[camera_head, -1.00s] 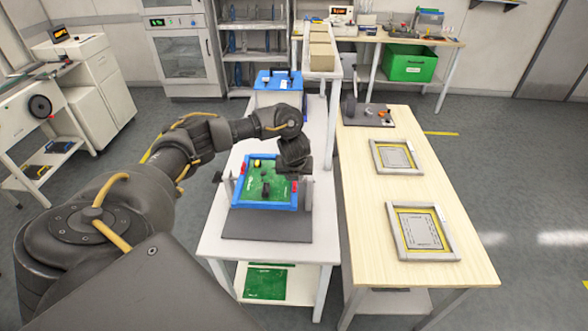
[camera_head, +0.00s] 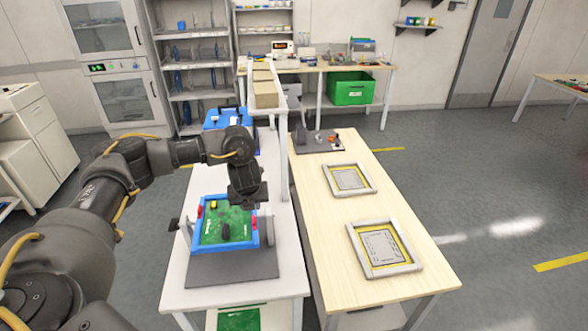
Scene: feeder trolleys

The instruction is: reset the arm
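My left arm comes in from the left, and its dark gripper (camera_head: 248,195) points down at the back right corner of a blue-framed green board (camera_head: 212,240). The fingertips are too dark and small to tell whether they are open or shut. No object clearly shows in them. The board carries small red, yellow and black parts and sits in a fixture on a dark grey plate (camera_head: 232,270) on the white table. The gripper hides the board's back right corner. My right gripper is not in view.
A wooden table (camera_head: 330,235) at the right holds two framed panels (camera_head: 385,248) (camera_head: 349,180). A blue box (camera_head: 222,118) and cardboard boxes (camera_head: 264,90) stand behind the board. A green crate (camera_head: 351,88) is at the back. The floor at the right is clear.

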